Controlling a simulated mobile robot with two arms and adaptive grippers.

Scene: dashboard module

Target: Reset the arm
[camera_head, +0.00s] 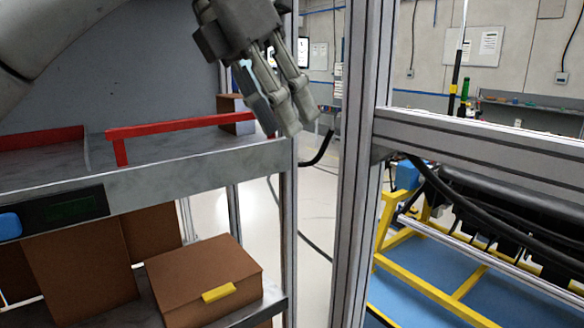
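My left arm comes in from the upper left. My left gripper (288,118) hangs in the upper middle with its grey fingers pointing down and slightly right. It is just past the right end of the grey shelf (200,165) and left of the tall metal post (352,170). The fingers lie close together from this angle, so I cannot tell whether they are open or shut. I see no object held in them. My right gripper is out of view.
A red rail (180,125) runs along the upper shelf. A brown box (205,270) with yellow tape sits on the lower shelf. A horizontal metal beam (480,140) joins the post, with black cables and a yellow frame (420,285) below. Bare floor shows between shelf and post.

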